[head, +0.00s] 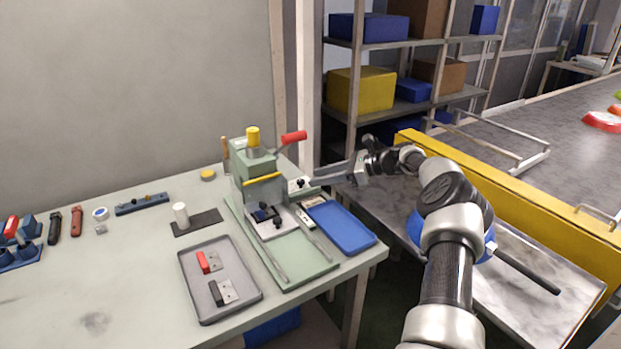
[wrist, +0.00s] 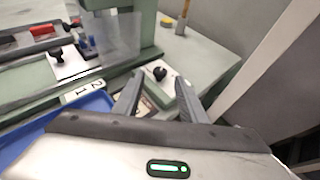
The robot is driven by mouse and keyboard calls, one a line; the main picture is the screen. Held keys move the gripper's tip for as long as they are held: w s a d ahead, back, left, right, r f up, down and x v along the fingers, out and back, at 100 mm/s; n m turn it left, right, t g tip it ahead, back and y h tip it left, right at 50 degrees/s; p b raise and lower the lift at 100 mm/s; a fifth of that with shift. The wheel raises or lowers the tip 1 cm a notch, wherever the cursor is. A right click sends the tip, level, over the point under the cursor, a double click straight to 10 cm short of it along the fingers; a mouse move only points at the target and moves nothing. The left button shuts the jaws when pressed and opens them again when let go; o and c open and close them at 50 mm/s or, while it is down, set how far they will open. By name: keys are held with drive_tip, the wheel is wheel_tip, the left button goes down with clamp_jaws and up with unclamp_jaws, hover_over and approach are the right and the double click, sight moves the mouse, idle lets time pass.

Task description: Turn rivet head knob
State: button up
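A small black knob (wrist: 160,73) sits on a pale plate at the side of the green press, and it also shows in the head view (head: 301,183). The green press (head: 252,187) stands on the table with a red-handled lever and a yellow cap. My gripper (wrist: 159,92) is open, with its two dark fingers apart and nothing between them. The knob lies just beyond the fingertips in the wrist view, roughly between them, apart from both. In the head view my gripper (head: 318,181) reaches in from the right, close to the knob.
A blue tray (head: 340,228) lies just in front of the knob. A grey tray (head: 220,290) with red and black parts is on the table (head: 120,270). A wall post (head: 306,80) stands close behind my gripper. A yellow-sided conveyor (head: 520,205) is at right.

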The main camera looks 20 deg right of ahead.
drive_tip(key=p+v, duration=0.1)
drive_tip(key=v, duration=1.2)
drive_tip(key=shift+o, duration=0.2)
drive_tip(key=shift+s, duration=0.1)
